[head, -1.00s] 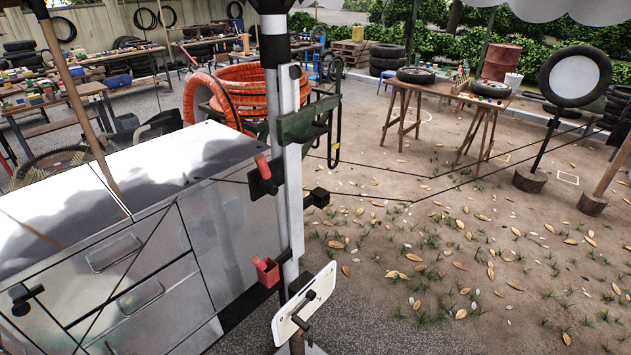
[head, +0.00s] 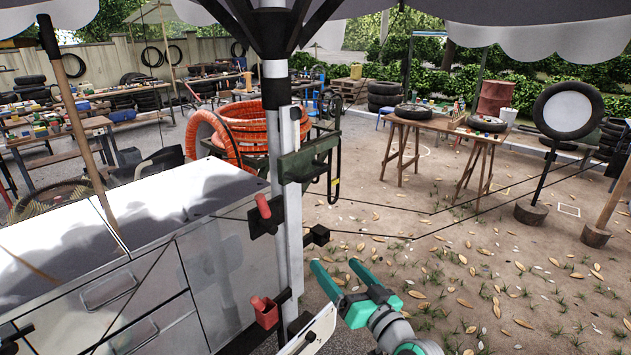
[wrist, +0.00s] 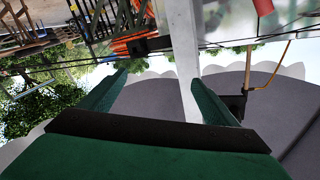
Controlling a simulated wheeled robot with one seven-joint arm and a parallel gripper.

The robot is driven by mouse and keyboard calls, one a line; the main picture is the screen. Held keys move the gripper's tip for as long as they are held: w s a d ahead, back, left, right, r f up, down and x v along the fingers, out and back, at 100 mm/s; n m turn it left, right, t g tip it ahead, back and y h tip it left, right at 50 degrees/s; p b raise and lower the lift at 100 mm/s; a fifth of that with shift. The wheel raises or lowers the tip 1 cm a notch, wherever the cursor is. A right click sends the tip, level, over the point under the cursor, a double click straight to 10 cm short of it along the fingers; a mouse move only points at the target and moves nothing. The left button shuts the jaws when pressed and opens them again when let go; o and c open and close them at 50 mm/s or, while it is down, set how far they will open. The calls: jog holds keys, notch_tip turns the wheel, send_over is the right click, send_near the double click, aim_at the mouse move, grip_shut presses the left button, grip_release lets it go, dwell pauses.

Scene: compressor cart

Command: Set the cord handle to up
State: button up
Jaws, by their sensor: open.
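Two red handles sit on the pale upright post (head: 292,190); I cannot tell for sure which one is the cord handle. The upper red handle (head: 263,206) leans up and slightly left from a black block, where a thin dark cord meets the post. The lower red piece (head: 264,311) is on a dark bracket below. My gripper (head: 337,268) is open and empty, right of the post and below the upper handle. In the wrist view, which is upside down, the post (wrist: 183,50) shows between the green fingers, and a red handle (wrist: 264,6) shows at the top edge.
A metal drawer cabinet (head: 140,290) stands left of the post. A white plate (head: 312,335) is beside my gripper at the bottom. Dark cords cross to the right from a black block (head: 317,235). Orange hose (head: 240,130) coils behind.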

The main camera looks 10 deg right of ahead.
notch_tip(320, 180, up, 12)
jog(key=d+f+n+g+y, duration=0.1)
jog(key=d+n+y, duration=0.1)
jog(key=n+y, duration=0.15)
jog(key=n+g+y, duration=0.2)
jog(key=n+g, duration=0.1)
jog(key=n, duration=0.2)
send_near(318, 174)
jog(key=x, duration=1)
jog(key=shift+w+a, duration=0.2)
jog(key=shift+w, duration=0.1)
